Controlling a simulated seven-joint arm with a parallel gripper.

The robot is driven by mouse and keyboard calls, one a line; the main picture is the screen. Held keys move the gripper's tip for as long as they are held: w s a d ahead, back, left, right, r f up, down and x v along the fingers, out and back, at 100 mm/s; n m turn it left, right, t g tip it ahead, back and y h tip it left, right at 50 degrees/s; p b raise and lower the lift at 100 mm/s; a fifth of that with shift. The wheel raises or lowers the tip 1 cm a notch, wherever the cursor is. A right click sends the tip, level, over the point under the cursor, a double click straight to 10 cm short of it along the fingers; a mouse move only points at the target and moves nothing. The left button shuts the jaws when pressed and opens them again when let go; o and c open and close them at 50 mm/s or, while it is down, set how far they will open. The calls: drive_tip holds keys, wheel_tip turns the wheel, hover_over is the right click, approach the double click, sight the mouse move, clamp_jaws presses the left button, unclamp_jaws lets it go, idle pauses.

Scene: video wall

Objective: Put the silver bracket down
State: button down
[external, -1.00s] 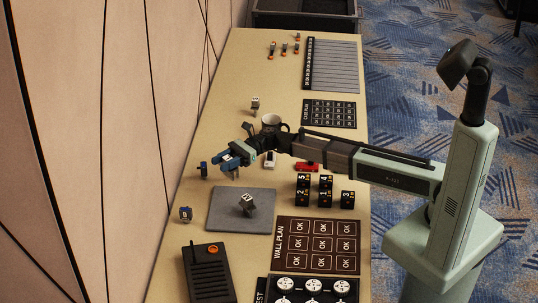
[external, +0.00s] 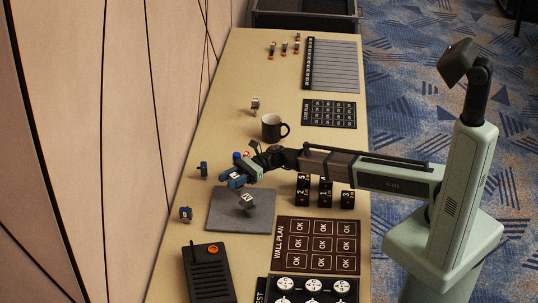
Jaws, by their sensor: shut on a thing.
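My gripper (external: 238,181), with blue fingers, is above the far part of the grey mat (external: 228,221). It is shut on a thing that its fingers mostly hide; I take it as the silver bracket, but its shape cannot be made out. A silver, labelled bracket-like piece (external: 247,200) sits on the mat, just nearer the camera than the fingertips. Whether the held thing touches the mat or that piece is unclear. Another small silver piece (external: 255,104) stands farther back on the table.
A dark mug (external: 272,128) stands behind my gripper. Numbered black blocks (external: 325,191) stand to the right. Small blue pieces (external: 203,169) (external: 186,213) stand along the left edge. A radio (external: 208,274) and the wall plan board (external: 317,245) lie nearer the camera.

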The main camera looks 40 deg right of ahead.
drive_tip(key=shift+f, duration=1.5)
drive_tip(key=shift+f, duration=0.15)
drive_tip(key=c, duration=0.6)
unclamp_jaws()
drive_tip(key=shift+c, duration=0.2)
drive_tip(key=shift+d, duration=0.3)
drive_tip(key=d, duration=1.1)
drive_tip(key=shift+d, duration=0.2)
